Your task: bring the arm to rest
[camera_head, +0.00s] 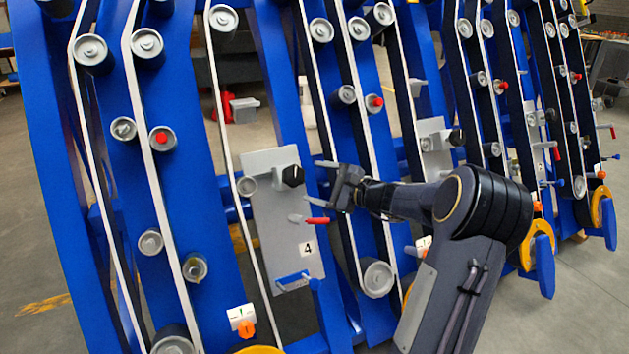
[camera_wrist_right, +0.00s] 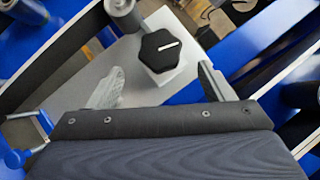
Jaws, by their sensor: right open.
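My right gripper (camera_head: 322,184) is in front of the grey panel marked 4 (camera_head: 262,217), its fingers pointing left toward it. In the right wrist view, its two fingers (camera_wrist_right: 160,85) are wide apart. A black hexagonal knob (camera_wrist_right: 160,50) with a white line shows between and beyond them, and nothing is held. The same knob also shows in the head view (camera_head: 293,176), left of the fingers and apart from them. My left gripper is not in view.
A red-handled lever (camera_head: 316,221) sits just below my right gripper. Blue frames (camera_head: 190,110) with rollers and belts fill the view. Bare floor (camera_head: 575,310) lies at the lower right.

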